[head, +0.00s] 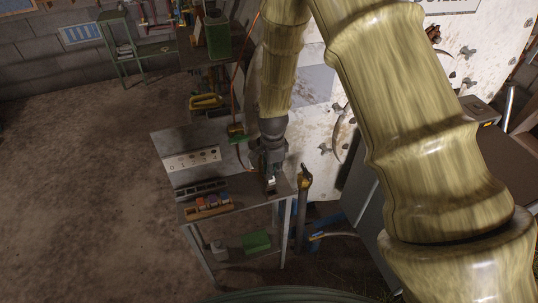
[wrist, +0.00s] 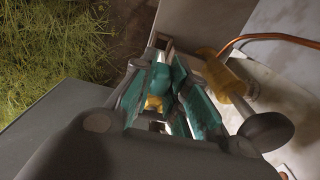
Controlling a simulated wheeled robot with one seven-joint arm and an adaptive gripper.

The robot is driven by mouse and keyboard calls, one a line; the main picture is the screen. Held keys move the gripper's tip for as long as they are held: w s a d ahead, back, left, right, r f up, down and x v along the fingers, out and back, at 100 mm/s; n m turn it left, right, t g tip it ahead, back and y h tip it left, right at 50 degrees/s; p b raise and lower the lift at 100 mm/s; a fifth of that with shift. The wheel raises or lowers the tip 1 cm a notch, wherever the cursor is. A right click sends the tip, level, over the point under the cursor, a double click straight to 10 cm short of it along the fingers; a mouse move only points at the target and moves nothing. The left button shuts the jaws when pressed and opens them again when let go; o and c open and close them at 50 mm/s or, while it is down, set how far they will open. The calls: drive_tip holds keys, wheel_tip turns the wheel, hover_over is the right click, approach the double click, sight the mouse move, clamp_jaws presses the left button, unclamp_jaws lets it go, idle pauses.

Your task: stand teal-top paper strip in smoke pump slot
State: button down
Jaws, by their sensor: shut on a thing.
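My gripper (head: 270,176) is shut over the right end of a small metal bench. A small pale piece (head: 271,181) shows at its fingertips; it looks like the paper strip, but its teal top cannot be made out there. In the wrist view teal surfaces line both fingers, and a teal piece (wrist: 160,76) shows between them, with a yellowish bit and a white bit below it. A yellowish cylinder (wrist: 226,80) lies beside the fingers in the wrist view.
The bench (head: 252,188) holds a rack of coloured blocks (head: 207,206) and a dark tray (head: 203,188). A panel with round holes (head: 192,159) stands behind. A green box (head: 256,243) sits on the lower shelf.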

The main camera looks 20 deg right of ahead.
sight(272, 181)
drive_tip(key=shift+w, duration=0.1)
drive_tip(key=shift+f+b, duration=1.6)
drive_tip(key=shift+f, duration=0.8)
drive_tip(key=shift+f+b, duration=0.5)
drive_tip(key=shift+f, duration=0.75)
drive_tip(key=c, duration=1.3)
unclamp_jaws()
drive_tip(key=shift+r, duration=0.15)
wheel_tip(272, 181, up, 12)
drive_tip(key=shift+f, duration=0.1)
